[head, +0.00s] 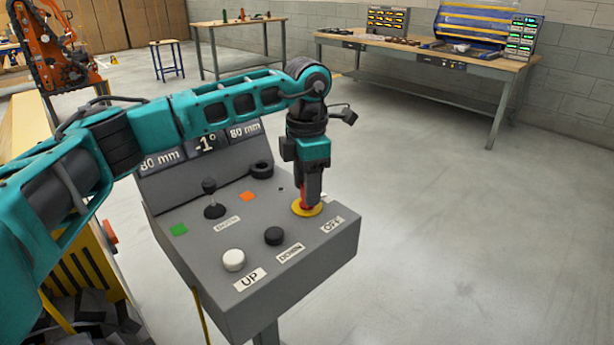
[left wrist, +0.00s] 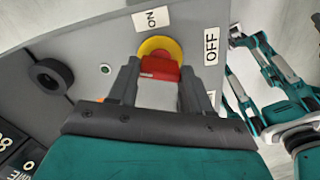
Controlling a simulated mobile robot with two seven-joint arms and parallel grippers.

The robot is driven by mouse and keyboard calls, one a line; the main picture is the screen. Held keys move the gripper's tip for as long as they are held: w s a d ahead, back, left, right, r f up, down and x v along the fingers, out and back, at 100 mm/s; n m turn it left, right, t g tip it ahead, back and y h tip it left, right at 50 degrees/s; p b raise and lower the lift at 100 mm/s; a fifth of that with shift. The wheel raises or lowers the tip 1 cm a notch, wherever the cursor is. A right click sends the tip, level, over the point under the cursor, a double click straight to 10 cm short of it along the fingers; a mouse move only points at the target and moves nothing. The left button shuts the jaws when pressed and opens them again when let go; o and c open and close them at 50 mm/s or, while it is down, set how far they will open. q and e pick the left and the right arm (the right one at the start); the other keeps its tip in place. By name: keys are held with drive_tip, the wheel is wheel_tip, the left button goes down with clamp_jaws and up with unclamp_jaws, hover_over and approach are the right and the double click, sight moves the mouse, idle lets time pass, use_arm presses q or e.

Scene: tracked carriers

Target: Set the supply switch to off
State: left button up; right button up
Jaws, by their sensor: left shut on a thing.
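The supply switch is a red handle (left wrist: 160,68) on a round yellow plate (head: 307,209) at the right end of a grey control console (head: 320,250). An ON label (left wrist: 151,19) and an OFF label (head: 332,225) stand beside the plate. In the head view the fingers hide most of the handle.
The console also carries a white UP button (head: 234,260), a black DOWN button (head: 274,236), a black joystick (head: 214,205) and a black ring-shaped knob (head: 261,170). A display shows -1° between two 80 mm readings. Workbenches (head: 430,60) stand far back. Floor to the right is clear.

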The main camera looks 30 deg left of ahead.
use_arm(q)
drive_tip(key=shift+n+p, duration=0.65)
drive_tip(key=shift+n, duration=1.55)
drive_tip(key=o, duration=1.1)
drive_tip(key=shift+c, duration=0.2)
wheel_tip(320, 180, up, 13)
drive_tip(key=shift+p, duration=0.45)
drive_tip(key=shift+f, duration=0.1)
